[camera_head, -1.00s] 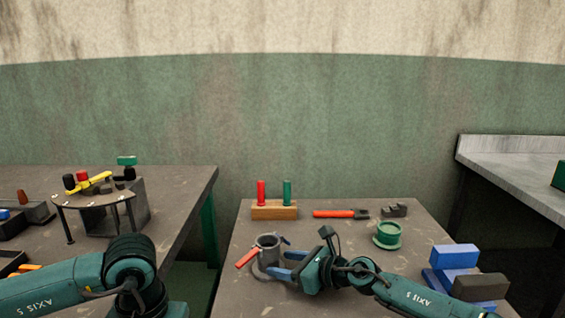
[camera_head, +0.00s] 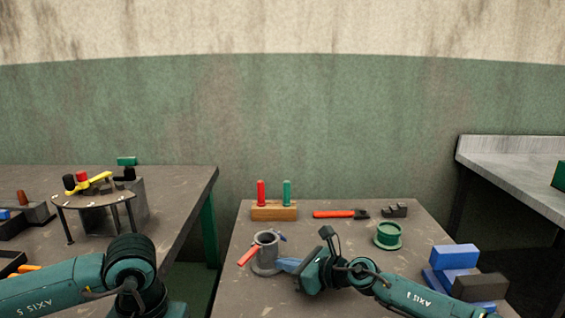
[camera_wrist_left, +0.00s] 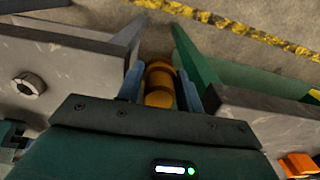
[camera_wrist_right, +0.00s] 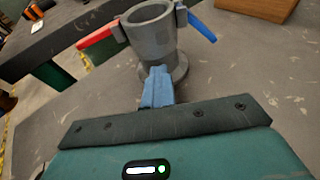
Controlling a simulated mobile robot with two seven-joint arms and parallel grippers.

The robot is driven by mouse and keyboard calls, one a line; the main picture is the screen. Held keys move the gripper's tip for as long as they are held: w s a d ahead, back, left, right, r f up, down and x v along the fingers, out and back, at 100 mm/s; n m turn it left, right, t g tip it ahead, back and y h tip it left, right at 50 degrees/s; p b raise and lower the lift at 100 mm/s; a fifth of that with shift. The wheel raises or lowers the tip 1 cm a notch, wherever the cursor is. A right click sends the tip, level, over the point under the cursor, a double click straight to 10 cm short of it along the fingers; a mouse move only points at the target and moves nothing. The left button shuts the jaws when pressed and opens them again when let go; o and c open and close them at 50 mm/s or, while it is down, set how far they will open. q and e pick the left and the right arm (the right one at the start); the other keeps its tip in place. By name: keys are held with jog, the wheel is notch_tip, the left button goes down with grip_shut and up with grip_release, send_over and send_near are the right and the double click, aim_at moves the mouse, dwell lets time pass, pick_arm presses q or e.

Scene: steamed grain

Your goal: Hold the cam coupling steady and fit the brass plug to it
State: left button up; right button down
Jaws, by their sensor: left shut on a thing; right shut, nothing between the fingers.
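The cam coupling (camera_head: 266,252) is a grey, open-topped cup on a round flange, upright on the middle table. Its red lever (camera_head: 247,257) and blue lever (camera_head: 283,238) stick outward; it also shows in the right wrist view (camera_wrist_right: 150,38). My right gripper (camera_head: 281,265) is shut and empty, its blue fingertips right at the coupling's flange; I cannot tell whether they touch. In the left wrist view my left gripper (camera_wrist_left: 160,75) is shut on the brass plug (camera_wrist_left: 159,86), a ribbed golden cylinder. The head view shows only my left arm, not its gripper.
On the middle table are a wooden block (camera_head: 274,213) with red and green pegs, a red-handled tool (camera_head: 340,214), a green ring part (camera_head: 388,236) and blue blocks (camera_head: 453,257). The left table (camera_head: 185,190) holds a round stand. A gap separates the two tables.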

jog(key=c, duration=2.2)
grip_release()
jog(key=c, duration=1.7)
grip_release()
